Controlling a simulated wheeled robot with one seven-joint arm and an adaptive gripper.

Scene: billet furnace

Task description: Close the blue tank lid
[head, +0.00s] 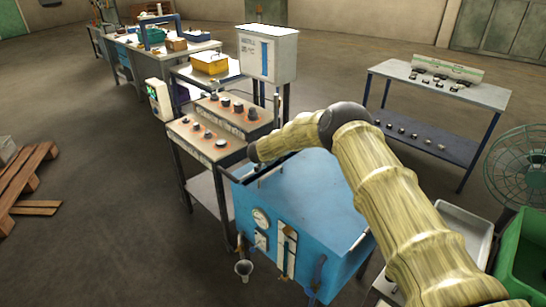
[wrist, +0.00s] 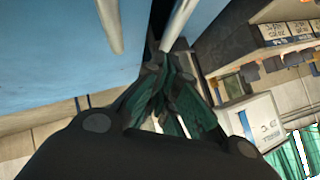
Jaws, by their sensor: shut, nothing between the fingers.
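The blue tank (head: 270,240) stands in the middle of the head view, with a gauge and pipes on its front. Its light blue top (head: 320,185) is partly covered by my arm. I cannot tell how far the lid is open. My arm reaches over the tank to its back left corner, where the gripper is hard to make out. In the wrist view my gripper (wrist: 168,100) has its dark green fingers together and empty. A broad blue surface (wrist: 50,50) with pale bars lies close by on the left; I cannot tell whether the fingers touch it.
A bench with knobs (head: 215,150) stands close behind the tank on the left. A white cabinet (head: 267,55) rises behind it. A grey table (head: 440,85), a green fan (head: 518,165) and a green bin (head: 525,250) are on the right. A pallet (head: 25,175) lies far left; floor between is clear.

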